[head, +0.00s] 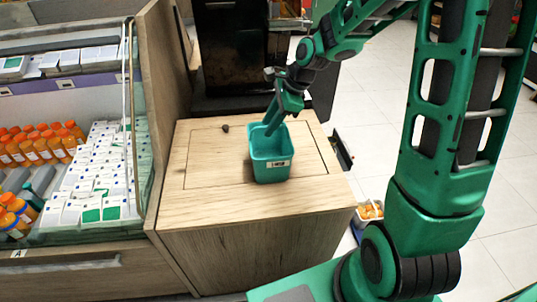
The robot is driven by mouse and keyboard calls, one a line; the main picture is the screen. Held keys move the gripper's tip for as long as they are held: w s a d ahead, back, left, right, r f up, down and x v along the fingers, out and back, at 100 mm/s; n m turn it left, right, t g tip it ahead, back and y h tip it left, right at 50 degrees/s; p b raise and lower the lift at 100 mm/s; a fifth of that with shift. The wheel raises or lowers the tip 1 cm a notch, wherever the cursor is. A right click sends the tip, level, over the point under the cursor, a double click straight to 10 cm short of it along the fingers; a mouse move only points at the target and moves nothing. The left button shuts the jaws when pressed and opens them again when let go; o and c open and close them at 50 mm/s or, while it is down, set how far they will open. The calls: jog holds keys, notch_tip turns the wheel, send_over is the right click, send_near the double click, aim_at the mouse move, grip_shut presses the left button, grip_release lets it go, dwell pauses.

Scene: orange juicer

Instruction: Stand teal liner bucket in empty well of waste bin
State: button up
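The teal liner bucket (271,168) stands upright on top of a wooden cabinet, with a small light label on its front wall. My gripper (274,124) reaches down from the back right to the bucket's far rim. Its fingertips overlap the bucket's opening, and I cannot tell whether they grip the wall or are just inside it. I cannot clearly identify the waste bin or its empty well.
The wooden cabinet top (215,203) is mostly clear, with a small dark lump (225,128) left of the bucket. A dark machine (232,50) stands behind. A refrigerated shelf (70,160) with bottles and cartons is at left. White tiled floor (370,110) is at right.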

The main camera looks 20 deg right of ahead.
jog(key=x, duration=0.5)
jog(key=shift+s+a+f, duration=0.2)
jog(key=shift+s+a, duration=0.1)
jog(key=shift+a, duration=0.05)
grip_shut()
